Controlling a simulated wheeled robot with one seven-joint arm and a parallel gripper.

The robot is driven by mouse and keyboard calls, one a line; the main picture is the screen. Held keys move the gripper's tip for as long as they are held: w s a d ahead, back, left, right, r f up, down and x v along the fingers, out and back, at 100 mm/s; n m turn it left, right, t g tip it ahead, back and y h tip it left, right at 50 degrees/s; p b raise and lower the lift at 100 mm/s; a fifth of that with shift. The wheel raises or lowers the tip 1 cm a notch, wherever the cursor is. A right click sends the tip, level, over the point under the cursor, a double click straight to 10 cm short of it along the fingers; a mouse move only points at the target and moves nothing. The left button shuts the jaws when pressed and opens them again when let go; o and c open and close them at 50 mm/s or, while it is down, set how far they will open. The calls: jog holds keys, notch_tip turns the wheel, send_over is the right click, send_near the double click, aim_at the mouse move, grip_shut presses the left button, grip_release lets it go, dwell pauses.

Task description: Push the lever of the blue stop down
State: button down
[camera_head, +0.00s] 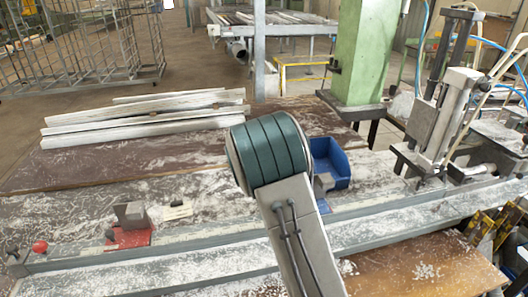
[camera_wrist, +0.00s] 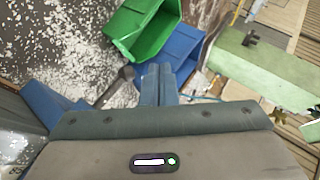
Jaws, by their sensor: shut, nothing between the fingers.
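In the wrist view my gripper (camera_wrist: 157,92) points away from the camera with its two fingers together and nothing between them. The blue stop (camera_wrist: 48,104) shows in part at the left of that view. A thin dark lever with a rounded end (camera_wrist: 126,73) lies just left of my fingertips; I cannot tell whether they touch. In the head view my arm hides my gripper and most of the blue stop; a grey block (camera_head: 323,184) beside the arm seems to belong to it.
A blue bin (camera_head: 330,163) stands behind the arm; it also shows in the wrist view (camera_wrist: 183,47), beside a green bin (camera_wrist: 143,25). A red stop (camera_head: 130,239) sits left on the rail. White profiles (camera_head: 145,112) lie at the back left. A clamp machine (camera_head: 448,115) stands right.

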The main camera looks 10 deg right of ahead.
jog(key=a+r+p, duration=0.3)
jog(key=a+r, duration=0.2)
jog(key=r, duration=0.5)
jog(key=shift+s+a+r, duration=0.15)
jog(key=shift+s+a, duration=0.05)
jog(key=shift+s, duration=0.15)
jog(key=shift+r, duration=0.1)
jog(key=s+a+r+n+y, duration=0.2)
jog(key=s+r+n+y, duration=0.3)
jog(key=s, duration=0.3)
jog(key=s+a+r+n+y, duration=0.2)
jog(key=s+r+n+y, duration=0.25)
jog(key=s+n, duration=0.25)
jog(key=s+d+f+n+g+h, duration=0.2)
jog(key=s+d+n+g, duration=0.1)
jog(key=s, duration=0.9)
jog(key=s+d+f+n+g+h+b, duration=0.1)
jog(key=s+d+f+n+g+h, duration=0.1)
jog(key=s, duration=1)
jog(key=d+n+g, duration=0.1)
jog(key=d+n, duration=0.1)
jog(key=shift+s+d+f+n+b, duration=0.2)
jog(key=shift+s+f+n+b, duration=0.1)
jog(key=shift+n, duration=0.1)
